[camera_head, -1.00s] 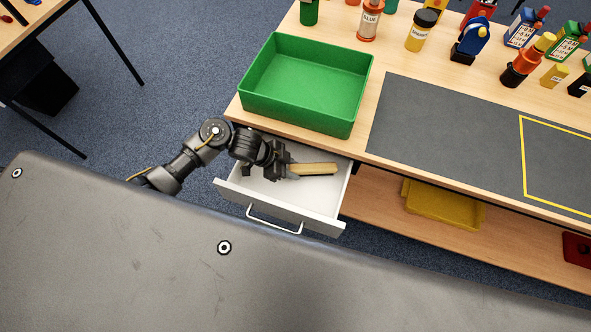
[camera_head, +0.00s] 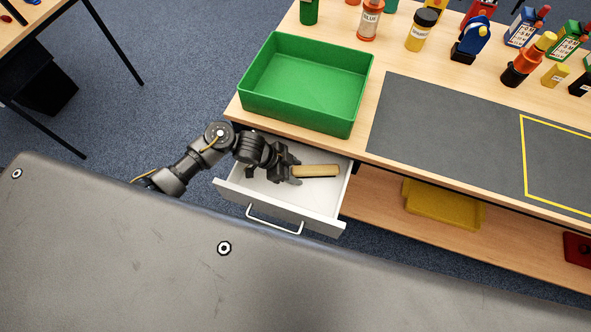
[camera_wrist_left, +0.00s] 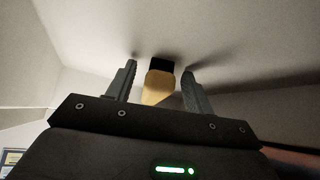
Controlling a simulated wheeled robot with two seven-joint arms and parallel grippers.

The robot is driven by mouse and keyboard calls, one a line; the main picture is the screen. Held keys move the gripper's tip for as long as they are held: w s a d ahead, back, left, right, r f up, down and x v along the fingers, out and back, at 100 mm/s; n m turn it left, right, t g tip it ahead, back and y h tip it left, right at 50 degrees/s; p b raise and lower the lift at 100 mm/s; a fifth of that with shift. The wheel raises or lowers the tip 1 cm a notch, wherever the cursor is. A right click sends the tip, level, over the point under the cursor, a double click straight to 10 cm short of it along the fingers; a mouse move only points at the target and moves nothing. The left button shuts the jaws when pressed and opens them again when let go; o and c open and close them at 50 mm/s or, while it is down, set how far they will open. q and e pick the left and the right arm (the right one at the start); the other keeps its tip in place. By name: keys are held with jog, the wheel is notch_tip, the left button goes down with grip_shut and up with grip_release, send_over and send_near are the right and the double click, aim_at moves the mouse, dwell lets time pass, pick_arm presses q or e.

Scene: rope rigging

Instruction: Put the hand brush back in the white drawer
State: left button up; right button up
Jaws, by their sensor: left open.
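The hand brush (camera_head: 318,171) lies in the open white drawer (camera_head: 318,214), its light wooden side showing. In the left wrist view the brush (camera_wrist_left: 158,86) shows end-on, with a dark part behind the wood. My left gripper (camera_head: 293,174) is inside the drawer, just left of the brush's near end. Its fingers (camera_wrist_left: 160,84) are open on either side of the brush end, with gaps to both. My right gripper is not in view.
A green tray (camera_head: 355,95) stands on the table above the drawer. A grey mat (camera_head: 440,130) lies to its right. Bottles, including a glue bottle (camera_head: 369,20), stand at the back. A yellow tray (camera_head: 445,205) sits on the lower shelf.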

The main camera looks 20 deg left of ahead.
pick_arm(q)
jog(key=shift+r, duration=0.3)
jog(key=p+v, duration=0.2)
jog(key=v, duration=1)
jog(key=shift+f, duration=0.1)
